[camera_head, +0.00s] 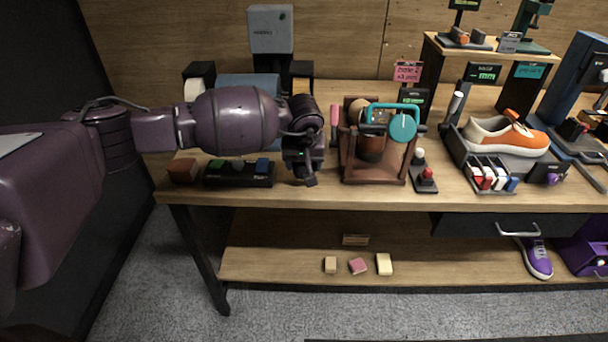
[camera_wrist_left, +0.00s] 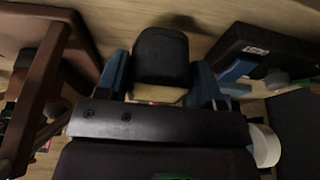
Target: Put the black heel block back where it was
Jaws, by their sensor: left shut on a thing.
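The black heel block (camera_wrist_left: 160,55) shows in the left wrist view, dark and rounded, with a tan strip at its near edge. My left gripper (camera_wrist_left: 160,82) is shut on it, with a blue finger on each side. In the head view my left gripper (camera_head: 306,176) points down over the table's front part, between the black block rack and the brown wooden stand; the block is hard to make out there. The black rack (camera_head: 240,181) holds dark, green and blue pieces. Its labelled edge shows in the wrist view (camera_wrist_left: 256,48). My right gripper is not in view.
The brown wooden stand (camera_head: 347,170) with a teal-handled tool (camera_head: 402,127) is close to the gripper's right. A brown block (camera_head: 183,170) lies left of the rack. Farther right are a small red-knobbed stand (camera_head: 425,180) and an orange sneaker (camera_head: 507,137) in a dark tray.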

